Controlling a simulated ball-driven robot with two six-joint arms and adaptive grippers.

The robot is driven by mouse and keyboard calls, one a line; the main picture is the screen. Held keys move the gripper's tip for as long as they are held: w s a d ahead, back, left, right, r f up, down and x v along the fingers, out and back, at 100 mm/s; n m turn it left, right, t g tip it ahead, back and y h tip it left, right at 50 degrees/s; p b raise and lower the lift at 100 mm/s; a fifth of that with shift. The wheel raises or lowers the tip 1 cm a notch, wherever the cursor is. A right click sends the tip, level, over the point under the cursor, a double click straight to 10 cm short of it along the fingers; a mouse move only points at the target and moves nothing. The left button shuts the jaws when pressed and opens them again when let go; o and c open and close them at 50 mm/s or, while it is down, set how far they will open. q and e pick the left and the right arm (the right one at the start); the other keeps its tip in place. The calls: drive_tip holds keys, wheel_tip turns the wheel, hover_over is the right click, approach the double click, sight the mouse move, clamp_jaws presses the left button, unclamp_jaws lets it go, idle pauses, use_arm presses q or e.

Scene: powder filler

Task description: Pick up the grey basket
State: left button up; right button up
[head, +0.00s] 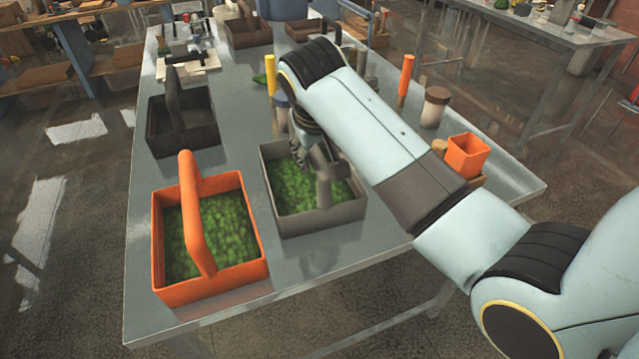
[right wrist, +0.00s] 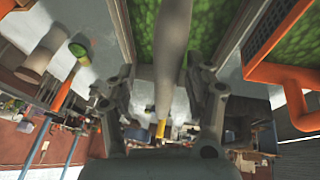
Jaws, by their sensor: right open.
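The grey basket (head: 322,222) stands upright on the metal table, filled with green material, in the middle of the head view. My right gripper (head: 302,152) is open at the far part of its handle, partly hidden by my own arm. In the right wrist view the grey handle (right wrist: 172,55) runs between the two spread fingers of the gripper (right wrist: 165,88). I cannot tell whether either finger touches it. My left gripper is not in view.
An orange basket (head: 212,290) with green contents stands close at the left front. A dark basket (head: 190,143) is behind it. An orange cup (head: 466,155) and a brown-lidded jar (head: 435,107) stand to the right. The table's front right is clear.

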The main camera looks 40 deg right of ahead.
drive_tip(key=shift+x, duration=1)
drive_tip(key=shift+c, duration=0.4)
clamp_jaws()
drive_tip(key=shift+w+d+r, duration=0.1)
